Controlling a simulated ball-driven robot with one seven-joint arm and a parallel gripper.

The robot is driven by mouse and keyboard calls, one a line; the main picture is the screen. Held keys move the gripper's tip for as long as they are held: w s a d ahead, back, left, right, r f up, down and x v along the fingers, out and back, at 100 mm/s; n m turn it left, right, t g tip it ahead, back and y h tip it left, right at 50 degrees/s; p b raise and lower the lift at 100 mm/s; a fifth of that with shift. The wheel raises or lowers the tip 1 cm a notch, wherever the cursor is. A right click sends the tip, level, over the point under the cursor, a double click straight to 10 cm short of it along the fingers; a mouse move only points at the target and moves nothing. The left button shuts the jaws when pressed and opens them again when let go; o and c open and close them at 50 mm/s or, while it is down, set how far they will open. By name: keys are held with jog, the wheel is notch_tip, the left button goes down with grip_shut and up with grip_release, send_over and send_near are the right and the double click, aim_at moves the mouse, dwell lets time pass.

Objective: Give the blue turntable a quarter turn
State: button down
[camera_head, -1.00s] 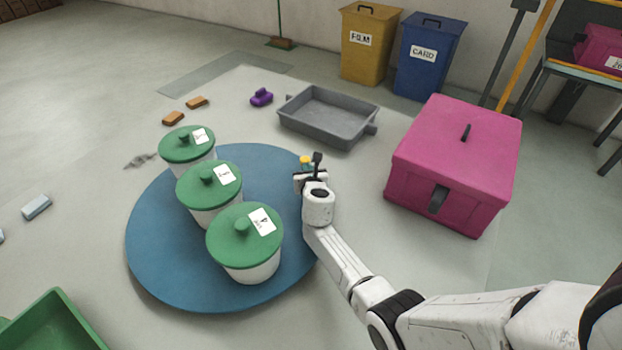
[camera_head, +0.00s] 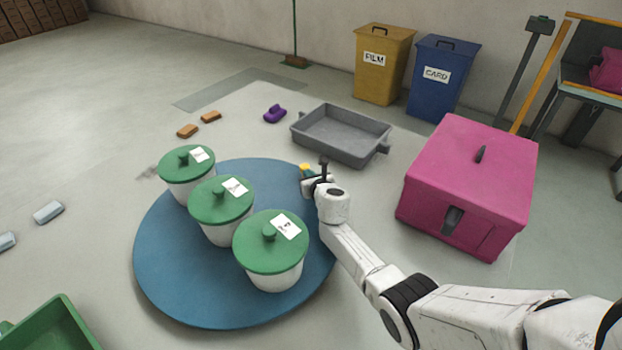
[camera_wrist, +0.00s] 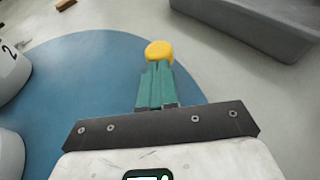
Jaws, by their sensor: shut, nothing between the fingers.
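The blue turntable (camera_head: 175,270) is a flat round disc low on the floor. A slanting row of three white pots with green lids (camera_head: 186,163) (camera_head: 221,200) (camera_head: 273,240) stands on it, each lid labelled. My gripper (camera_head: 308,172) is at the disc's back right rim. In the wrist view its teal fingers (camera_wrist: 156,85) are together over the disc's edge. A yellow rounded piece (camera_wrist: 159,50) shows at their tips; I cannot tell whether it belongs to the fingers or the turntable. Contact with the disc is hidden.
A grey tray (camera_head: 345,155) lies just behind my gripper. A pink box (camera_head: 470,180) stands to the right. Yellow (camera_head: 383,70) and blue (camera_head: 437,85) bins stand by the wall. A green container (camera_head: 55,325) is at front left. Small blocks lie on the left floor.

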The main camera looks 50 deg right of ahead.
aim_at(301, 169)
jog(key=shift+w+d+n+t+y+b, duration=0.25)
jog(key=shift+w+n+y, duration=0.1)
jog(key=shift+w, duration=0.45)
jog(key=shift+w+d+n+t+y+b, duration=0.1)
jog(key=shift+w+n+t+y+b, duration=0.2)
jog(key=shift+w, duration=0.55)
